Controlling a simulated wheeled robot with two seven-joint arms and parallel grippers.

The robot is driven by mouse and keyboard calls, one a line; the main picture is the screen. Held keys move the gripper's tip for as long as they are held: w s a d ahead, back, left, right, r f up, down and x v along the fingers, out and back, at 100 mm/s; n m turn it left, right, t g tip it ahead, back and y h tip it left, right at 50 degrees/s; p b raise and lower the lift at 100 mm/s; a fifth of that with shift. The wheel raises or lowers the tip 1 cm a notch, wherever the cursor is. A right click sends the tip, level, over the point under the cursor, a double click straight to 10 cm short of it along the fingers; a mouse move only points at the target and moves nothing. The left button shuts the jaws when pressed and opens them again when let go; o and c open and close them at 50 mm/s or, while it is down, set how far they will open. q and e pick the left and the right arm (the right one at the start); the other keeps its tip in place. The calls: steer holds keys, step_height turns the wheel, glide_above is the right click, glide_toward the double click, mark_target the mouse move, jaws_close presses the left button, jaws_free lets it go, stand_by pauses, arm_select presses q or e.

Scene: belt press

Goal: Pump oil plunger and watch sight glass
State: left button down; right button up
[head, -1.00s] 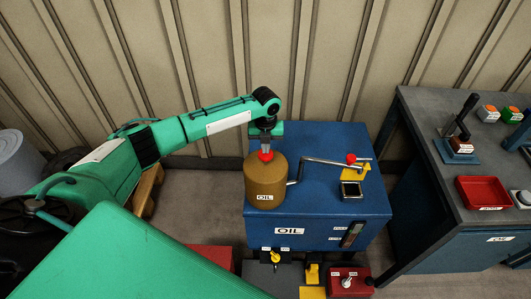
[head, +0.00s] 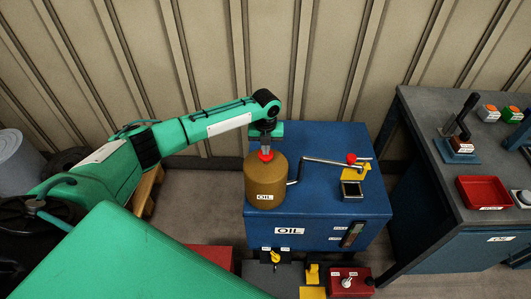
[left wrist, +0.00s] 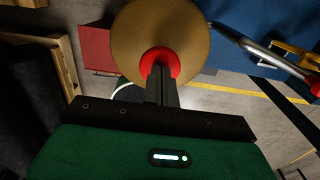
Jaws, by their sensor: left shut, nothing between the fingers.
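The blue oil tank (head: 330,137) stands in the middle, with an OIL label on its front. A brown can-shaped oil pump (head: 264,180) sits on its left part, with a red plunger knob (head: 265,155) on top. My left gripper (head: 266,148) points down with closed fingers at the red knob, apparently touching it from above; the left wrist view shows the closed fingers (left wrist: 161,75) over the knob (left wrist: 173,58). The narrow sight glass (head: 352,234) is on the tank's front right; its oil level is too small to read. My right gripper is out of view.
A bent metal crank with a red knob (head: 351,158) and a yellow bracket is on the tank, right of the pump. A grey bench (head: 425,105) with levers, buttons and a red tray (head: 461,191) stands at right. Red and yellow pedal boxes lie before the tank.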

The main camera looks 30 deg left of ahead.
arm_select(q)
steer(key=shift+f+b, duration=0.4)
steer(key=shift+f, duration=0.8)
steer(key=shift+r+p, duration=3.4)
steer(key=shift+r, duration=0.65)
